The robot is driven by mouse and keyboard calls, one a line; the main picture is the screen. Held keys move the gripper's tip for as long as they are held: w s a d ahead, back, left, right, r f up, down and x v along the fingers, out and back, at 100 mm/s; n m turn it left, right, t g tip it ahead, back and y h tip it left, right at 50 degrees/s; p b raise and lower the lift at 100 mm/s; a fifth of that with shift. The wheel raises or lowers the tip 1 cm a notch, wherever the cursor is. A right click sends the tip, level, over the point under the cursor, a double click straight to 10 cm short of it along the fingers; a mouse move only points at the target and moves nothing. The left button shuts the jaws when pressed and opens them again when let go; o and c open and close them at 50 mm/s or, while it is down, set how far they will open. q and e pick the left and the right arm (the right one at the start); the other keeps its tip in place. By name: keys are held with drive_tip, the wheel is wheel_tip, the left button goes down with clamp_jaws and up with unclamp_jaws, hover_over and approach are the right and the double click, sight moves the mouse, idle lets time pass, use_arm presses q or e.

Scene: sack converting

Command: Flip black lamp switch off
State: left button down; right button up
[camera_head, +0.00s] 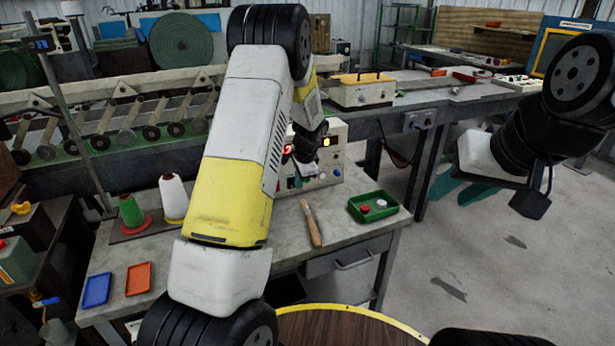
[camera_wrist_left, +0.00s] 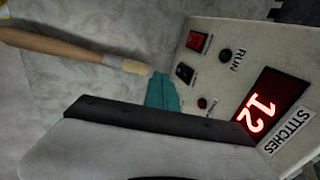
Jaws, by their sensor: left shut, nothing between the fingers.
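The grey-white control box (camera_head: 332,160) stands at the back of the grey workbench. In the left wrist view its panel shows a black rocker switch (camera_wrist_left: 185,73), a red switch (camera_wrist_left: 198,41) and a red lit display reading 12 (camera_wrist_left: 258,113). Which way the black switch is tipped I cannot tell. My left gripper (camera_head: 301,172) is shut and empty in front of the panel, hiding part of it. Its teal fingertips (camera_wrist_left: 163,92) are close to the black switch; contact is unclear. My right gripper (camera_head: 462,189) hangs over the floor at the right, its teal fingers apart.
A wooden-handled brush (camera_head: 312,223) and a green tray (camera_head: 374,207) lie on the bench near the box. Thread cones (camera_head: 173,197), a blue tray (camera_head: 97,289) and an orange tray (camera_head: 138,278) are at the left. Floor at the right is free.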

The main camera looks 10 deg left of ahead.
use_arm(q)
drive_tip(key=v, duration=0.8)
drive_tip(key=shift+r, duration=0.25)
drive_tip(key=shift+w, duration=0.1)
